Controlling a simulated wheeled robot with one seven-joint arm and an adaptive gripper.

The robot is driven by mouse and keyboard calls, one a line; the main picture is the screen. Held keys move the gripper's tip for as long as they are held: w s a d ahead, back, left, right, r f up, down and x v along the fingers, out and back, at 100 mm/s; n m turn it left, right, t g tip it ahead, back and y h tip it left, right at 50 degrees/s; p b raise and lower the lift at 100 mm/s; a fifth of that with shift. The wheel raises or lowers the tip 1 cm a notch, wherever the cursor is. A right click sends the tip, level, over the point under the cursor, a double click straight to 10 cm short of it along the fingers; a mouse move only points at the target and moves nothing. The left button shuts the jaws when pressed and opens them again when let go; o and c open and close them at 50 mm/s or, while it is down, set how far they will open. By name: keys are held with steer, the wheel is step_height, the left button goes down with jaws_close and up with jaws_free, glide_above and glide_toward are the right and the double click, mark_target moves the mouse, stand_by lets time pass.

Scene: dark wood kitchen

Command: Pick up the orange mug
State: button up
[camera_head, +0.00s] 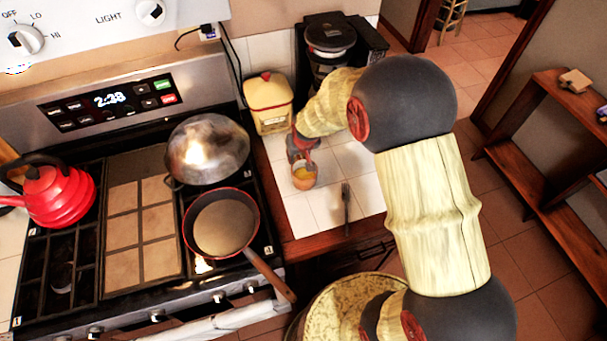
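The orange mug (304,178) stands on the white tiled counter (325,207), right of the stove and in front of the yellow canister. My gripper (302,158) is at the mug's far rim, at the end of my wood-textured arm. Its fingers are small and dark here and partly run together with the mug's rim. I cannot tell whether they touch the mug or whether they are open or shut.
A yellow canister (268,104) and a black coffee maker (330,45) stand behind. A dark utensil (346,203) lies right of the mug. On the stove are a frying pan (222,225), a metal wok (207,150) and a red kettle (58,196).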

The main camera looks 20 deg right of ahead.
jaws_close()
stand_by(0.6)
